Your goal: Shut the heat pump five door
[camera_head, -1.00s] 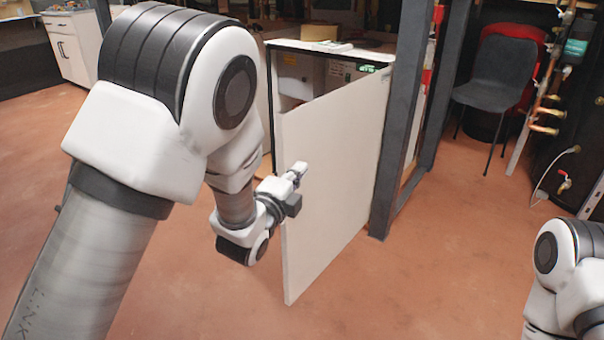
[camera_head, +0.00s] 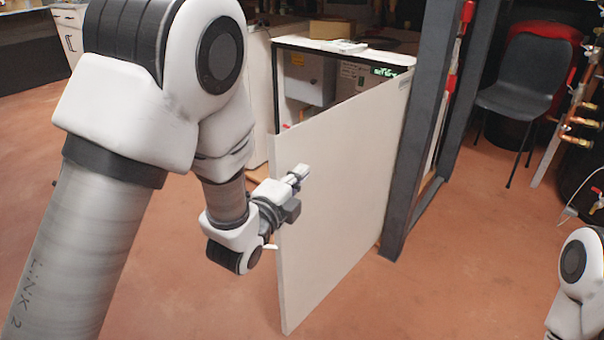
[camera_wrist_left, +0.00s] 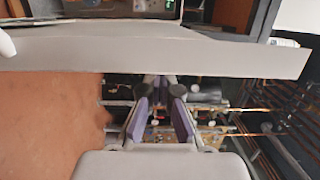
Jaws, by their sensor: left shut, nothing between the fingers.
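The heat pump five door (camera_head: 345,190) is a flat white panel, standing ajar in front of a cabinet (camera_head: 300,42) with a dark frame and a lit green display. Its far edge is by a dark post, and its free edge points toward me. My left gripper (camera_head: 303,174) is shut and empty, at the outer face near the free edge; I cannot tell whether it touches. In the left wrist view the door (camera_wrist_left: 150,50) crosses as a pale band beyond the left gripper (camera_wrist_left: 160,82). My right gripper is outside the views; only part of my right arm shows.
A dark upright post (camera_head: 425,130) stands right beside the door. A black chair (camera_head: 520,80) and copper pipes (camera_head: 585,110) are at the right. A cardboard box (camera_head: 331,29) rests on the cabinet top. Red floor in front is clear.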

